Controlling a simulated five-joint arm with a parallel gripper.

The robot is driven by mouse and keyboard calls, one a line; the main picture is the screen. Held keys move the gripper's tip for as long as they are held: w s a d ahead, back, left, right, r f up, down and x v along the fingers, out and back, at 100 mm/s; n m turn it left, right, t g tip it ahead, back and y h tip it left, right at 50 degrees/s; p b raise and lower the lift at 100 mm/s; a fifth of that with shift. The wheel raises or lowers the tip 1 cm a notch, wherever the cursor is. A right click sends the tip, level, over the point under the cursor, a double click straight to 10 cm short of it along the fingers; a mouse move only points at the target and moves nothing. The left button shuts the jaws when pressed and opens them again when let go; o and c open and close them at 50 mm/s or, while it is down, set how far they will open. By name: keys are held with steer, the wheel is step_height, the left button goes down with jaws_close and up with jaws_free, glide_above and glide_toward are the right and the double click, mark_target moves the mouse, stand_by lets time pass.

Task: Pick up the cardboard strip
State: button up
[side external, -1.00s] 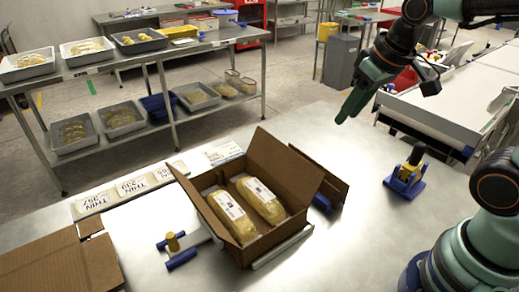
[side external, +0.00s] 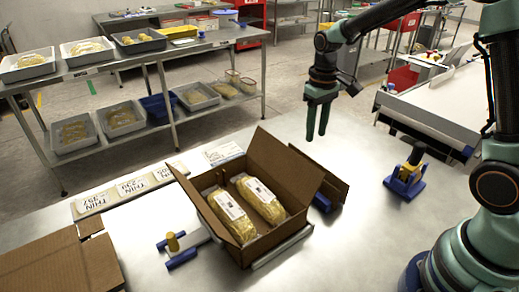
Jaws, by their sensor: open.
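A flat brown cardboard piece (side external: 333,186) stands upright just right of the open carton, by a blue part (side external: 322,203); it looks like the cardboard strip, though I cannot tell for sure that it is separate from the carton. My gripper (side external: 317,134) points down with its two fingers apart and nothing between them. In the picture it is above the cardboard piece, clear of it. The open carton (side external: 236,240) holds two bagged yellow loaves (side external: 262,199) side by side. The carton hides the lower left part of the piece.
A blue clamp with a black handle (side external: 407,175) stands on the steel table (side external: 365,235) to the right. Another blue piece with a yellow knob (side external: 174,243) lies left of the carton. Label cards (side external: 135,186) line the far edge. A second carton (side external: 60,262) is at lower left.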

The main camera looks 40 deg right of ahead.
mark_target(312, 160)
step_height(312, 160, down, 10)
steer(key=shift+s+a, duration=0.1)
stand_by(0.4)
jaws_close()
